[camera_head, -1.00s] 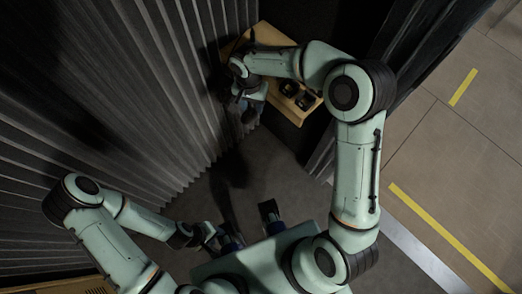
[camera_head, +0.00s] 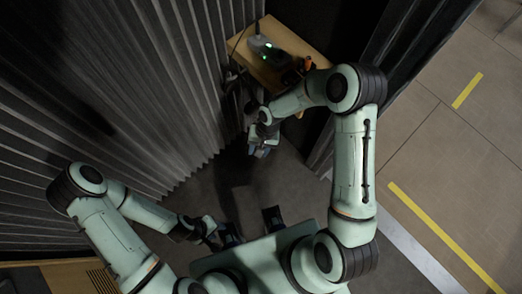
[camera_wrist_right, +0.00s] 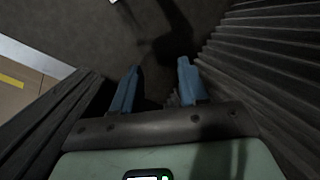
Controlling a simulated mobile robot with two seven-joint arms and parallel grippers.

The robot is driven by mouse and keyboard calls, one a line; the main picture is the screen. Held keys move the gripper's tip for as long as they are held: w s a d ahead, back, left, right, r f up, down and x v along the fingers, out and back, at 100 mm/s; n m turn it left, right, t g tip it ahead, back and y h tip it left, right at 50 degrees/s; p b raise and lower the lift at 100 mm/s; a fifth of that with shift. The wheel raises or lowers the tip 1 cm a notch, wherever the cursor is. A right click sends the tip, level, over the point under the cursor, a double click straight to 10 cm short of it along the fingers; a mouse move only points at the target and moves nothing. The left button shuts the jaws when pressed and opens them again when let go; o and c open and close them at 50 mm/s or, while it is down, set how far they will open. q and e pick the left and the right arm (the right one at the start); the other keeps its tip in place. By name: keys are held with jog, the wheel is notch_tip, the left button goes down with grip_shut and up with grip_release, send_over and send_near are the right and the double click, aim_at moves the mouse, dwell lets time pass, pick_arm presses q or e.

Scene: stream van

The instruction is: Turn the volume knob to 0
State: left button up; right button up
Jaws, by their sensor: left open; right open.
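No volume knob can be made out in either view. A small grey device (camera_head: 262,43) with green lights sits on the wooden table (camera_head: 292,45) at the top of the head view; its controls are too small to tell. My right gripper (camera_head: 262,153) is below the table's near end, apart from the device. In the right wrist view, its two blue fingers (camera_wrist_right: 158,82) are spread, with nothing between them. My left gripper (camera_head: 212,232) is low beside my body, away from the table, open and small in the head view.
Dark objects (camera_head: 291,76) lie on the table's near part, partly hidden by my right arm. A ridged grey wall (camera_head: 110,90) runs along the left. A wooden cabinet (camera_head: 75,276) with a vent is at bottom left. The dark floor (camera_head: 262,185) between is clear.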

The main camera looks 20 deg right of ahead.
pick_arm(q)
jog(key=shift+s+r, duration=0.1)
jog(key=shift+s, duration=0.1)
pick_arm(e)
jog(key=shift+s+a+f, duration=0.1)
jog(key=shift+s+f, duration=0.5)
jog(key=shift+s, duration=0.35)
jog(key=shift+w, duration=0.1)
